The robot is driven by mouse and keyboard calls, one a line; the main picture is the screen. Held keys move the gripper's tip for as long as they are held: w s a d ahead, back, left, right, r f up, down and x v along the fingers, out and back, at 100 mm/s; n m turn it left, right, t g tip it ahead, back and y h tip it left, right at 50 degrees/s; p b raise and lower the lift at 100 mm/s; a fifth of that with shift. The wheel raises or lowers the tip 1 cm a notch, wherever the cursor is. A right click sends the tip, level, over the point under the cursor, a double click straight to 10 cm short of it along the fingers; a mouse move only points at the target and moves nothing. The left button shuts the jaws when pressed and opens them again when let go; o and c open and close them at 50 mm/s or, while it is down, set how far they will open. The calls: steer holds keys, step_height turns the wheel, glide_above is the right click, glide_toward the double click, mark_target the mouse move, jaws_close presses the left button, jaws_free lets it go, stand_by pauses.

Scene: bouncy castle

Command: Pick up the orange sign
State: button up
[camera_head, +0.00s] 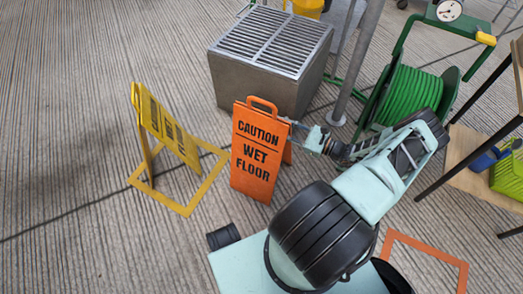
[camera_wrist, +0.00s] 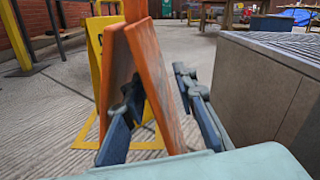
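The orange sign (camera_head: 261,155) reads "CAUTION WET FLOOR" and stands upright on the floor as an A-frame with a top handle, in the middle of the head view. My gripper (camera_head: 300,126) is at its upper right side. In the wrist view, two panels of the orange sign (camera_wrist: 155,75) show edge-on, meeting near the top. My gripper (camera_wrist: 157,88) is open there. Its left finger appears to be between the two panels and its right finger outside the right panel, with a small gap showing. Exact contact cannot be told.
A grey metal box with a slatted top (camera_head: 268,60) is close behind. A green hose reel (camera_head: 410,95) and pole (camera_head: 357,60) stand to the right. Floor at left is clear.

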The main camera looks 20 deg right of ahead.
steer(key=b+x, duration=0.1)
steer(key=x, duration=0.4)
steer(key=shift+w+a, duration=0.2)
steer(key=shift+a, duration=0.15)
jaws_close()
